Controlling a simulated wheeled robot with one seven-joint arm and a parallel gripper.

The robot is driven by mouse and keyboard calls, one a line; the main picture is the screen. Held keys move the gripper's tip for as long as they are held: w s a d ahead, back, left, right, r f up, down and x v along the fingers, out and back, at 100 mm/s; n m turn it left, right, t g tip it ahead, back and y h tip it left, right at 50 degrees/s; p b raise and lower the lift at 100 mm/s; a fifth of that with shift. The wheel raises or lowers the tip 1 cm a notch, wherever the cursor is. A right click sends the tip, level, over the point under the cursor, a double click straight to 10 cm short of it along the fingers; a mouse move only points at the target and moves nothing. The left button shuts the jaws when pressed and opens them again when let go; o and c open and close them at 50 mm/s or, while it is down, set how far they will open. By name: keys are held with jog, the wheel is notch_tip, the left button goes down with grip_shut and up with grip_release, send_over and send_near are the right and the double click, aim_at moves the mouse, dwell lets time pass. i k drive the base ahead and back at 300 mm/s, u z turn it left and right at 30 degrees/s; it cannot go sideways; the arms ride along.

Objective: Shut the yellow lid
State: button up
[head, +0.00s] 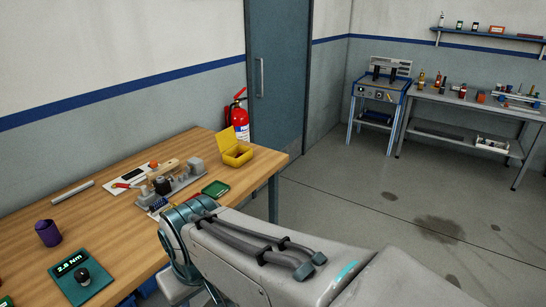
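A small yellow box (239,157) stands near the far right corner of the wooden table. Its yellow lid (228,138) stands raised at the box's left side, so the box is open. The inside of the box is only partly visible. My arm crosses the lower middle of the head view, at the table's right edge and nearer to me than the box. My gripper is not in view.
On the wooden table (115,201) are a grey metal fixture (180,183), a dark green tray (215,188), a purple cup (48,233) and a green torque display (82,277). A red extinguisher (239,118) stands behind the box. Floor to the right is clear.

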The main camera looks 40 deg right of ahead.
aim_at(226, 139)
jog(key=z, duration=0.8)
jog(key=i, duration=0.8)
jog(key=z, duration=0.25)
jog(key=k, duration=0.6)
jog(key=z, duration=0.3)
jog(key=i, duration=1.15)
jog(key=u, duration=0.6)
jog(key=i, duration=0.55)
